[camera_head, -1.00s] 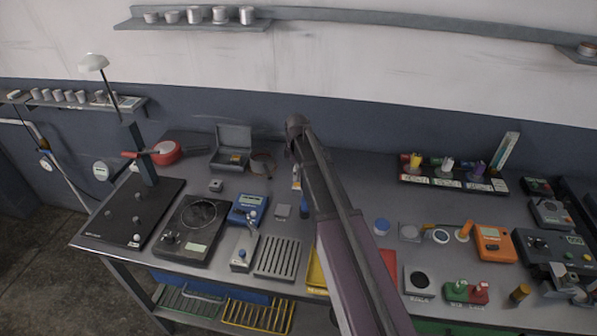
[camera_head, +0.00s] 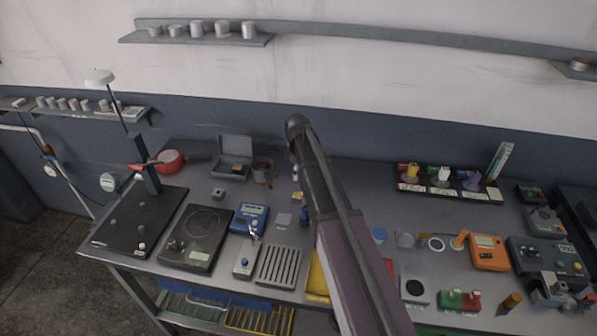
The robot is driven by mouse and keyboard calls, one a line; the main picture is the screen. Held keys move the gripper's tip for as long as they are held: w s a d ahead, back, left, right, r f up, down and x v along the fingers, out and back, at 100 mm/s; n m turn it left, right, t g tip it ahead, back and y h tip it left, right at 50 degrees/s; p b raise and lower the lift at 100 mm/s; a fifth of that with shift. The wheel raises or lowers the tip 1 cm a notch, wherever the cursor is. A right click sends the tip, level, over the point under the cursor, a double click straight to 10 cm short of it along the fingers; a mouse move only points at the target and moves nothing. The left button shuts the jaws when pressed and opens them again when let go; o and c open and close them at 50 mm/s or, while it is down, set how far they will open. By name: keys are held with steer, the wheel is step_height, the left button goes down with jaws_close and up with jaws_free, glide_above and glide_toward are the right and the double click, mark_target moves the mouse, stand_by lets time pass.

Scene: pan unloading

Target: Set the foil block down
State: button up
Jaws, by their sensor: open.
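My arm crosses the middle of the head view, from its dark rounded joint at the back down to the front edge. My gripper is not visible; the arm's dark links or the picture's edge hide it. A small grey metallic cube (camera_head: 218,194) sits on the bench behind the black hotplate and may be the foil block, but it is too small to be sure. A flat grey square (camera_head: 284,219) lies on the bench just left of my arm. No block shows in a grip.
The black hotplate (camera_head: 196,239), blue meter (camera_head: 249,217) and slotted grey rack (camera_head: 278,266) crowd the left half of the bench. An orange device (camera_head: 489,252) stands at the right. Some bare bench (camera_head: 350,187) shows right of my arm.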

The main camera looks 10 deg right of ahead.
stand_by(0.4)
steer(key=s+m, duration=1.3)
steer(key=s, duration=1.1)
steer(key=shift+d+m, duration=0.15)
steer(key=shift+m, duration=0.15)
